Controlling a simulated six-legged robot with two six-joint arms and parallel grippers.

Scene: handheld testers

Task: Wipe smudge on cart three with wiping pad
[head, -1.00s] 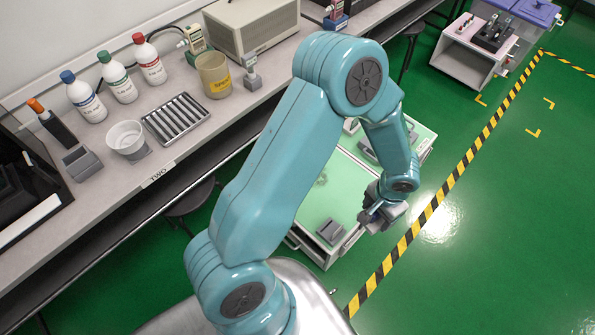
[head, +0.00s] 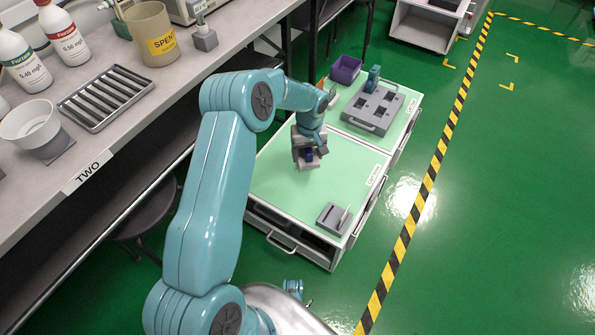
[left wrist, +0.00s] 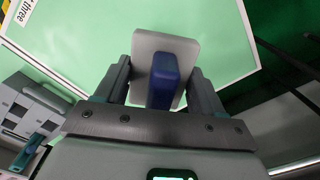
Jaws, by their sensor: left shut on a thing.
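My left gripper (head: 308,146) is shut on the wiping pad (head: 306,165), a grey pad with a blue handle, over the middle of the near cart's green top (head: 270,185). In the left wrist view, the blue handle (left wrist: 163,82) sits between the two fingers and the grey pad face (left wrist: 165,42) is beyond it, above pale green. A label reading "three" (left wrist: 27,17) shows on that top, so this is cart three. I cannot make out the smudge; the arm, gripper and pad cover part of the top. I cannot tell whether the pad touches the top.
A grey holder (head: 333,218) stands at cart three's near right corner. Behind it, another green top carries a grey block with dark recesses (head: 374,107) and a purple bin (head: 345,69). A bench labelled TWO (head: 88,172) runs along the left. Striped tape (head: 431,180) crosses open floor at right.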

